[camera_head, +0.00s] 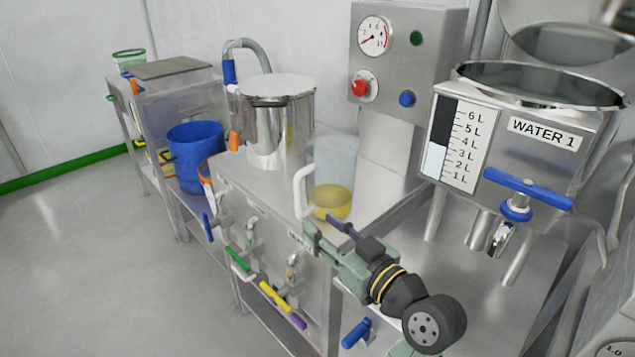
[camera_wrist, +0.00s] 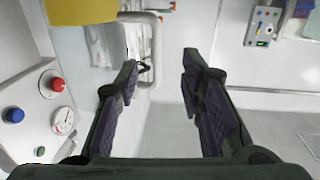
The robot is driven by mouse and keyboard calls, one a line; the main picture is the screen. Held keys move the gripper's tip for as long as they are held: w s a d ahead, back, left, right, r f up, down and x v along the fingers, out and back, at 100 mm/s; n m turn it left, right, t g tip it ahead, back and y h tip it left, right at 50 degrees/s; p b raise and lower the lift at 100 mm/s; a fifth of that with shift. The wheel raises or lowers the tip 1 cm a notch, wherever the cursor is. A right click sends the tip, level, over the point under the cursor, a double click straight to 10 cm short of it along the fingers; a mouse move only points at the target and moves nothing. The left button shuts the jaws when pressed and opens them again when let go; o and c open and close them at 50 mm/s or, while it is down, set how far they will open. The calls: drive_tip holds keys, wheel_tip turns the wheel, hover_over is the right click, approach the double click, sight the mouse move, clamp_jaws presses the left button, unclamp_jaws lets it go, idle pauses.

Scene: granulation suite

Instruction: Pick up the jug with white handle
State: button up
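The jug (camera_head: 340,158) is clear, with yellow liquid in its lower part and a white handle (camera_head: 301,190) on its left side. It stands upright on the steel bench top in the head view. In the wrist view the yellow liquid (camera_wrist: 82,10) shows at the top left, and the white handle (camera_wrist: 156,38) lies ahead of my fingers, nearer the left one. My gripper (camera_head: 323,228) is open and empty, just in front of and below the jug's handle in the head view. Its two fingers are apart in the wrist view (camera_wrist: 160,65). I see no contact with the handle.
A shiny steel pot (camera_head: 278,120) stands behind the jug. A control panel (camera_head: 408,60) with a gauge and buttons rises behind to the right. The WATER 1 tank (camera_head: 545,150) is at the right. A blue bucket (camera_head: 194,158) is at the left. Open floor (camera_head: 90,270) lies at the left.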

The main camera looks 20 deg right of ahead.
sight(300, 205)
drive_tip(key=x, duration=0.3)
drive_tip(key=shift+w+a+r+p, duration=0.1)
drive_tip(key=shift+w+a+p, duration=0.05)
drive_tip(key=shift+w+p, duration=0.2)
drive_tip(key=shift+d+f+p+x, duration=0.15)
drive_tip(key=shift+p+x, duration=0.35)
drive_tip(key=shift+x, duration=0.9)
drive_tip(key=shift+d+f+p+x, duration=0.1)
drive_tip(key=shift+p+x, duration=0.35)
drive_tip(key=shift+x, duration=1)
drive_tip(key=shift+r, duration=0.1)
clamp_jaws()
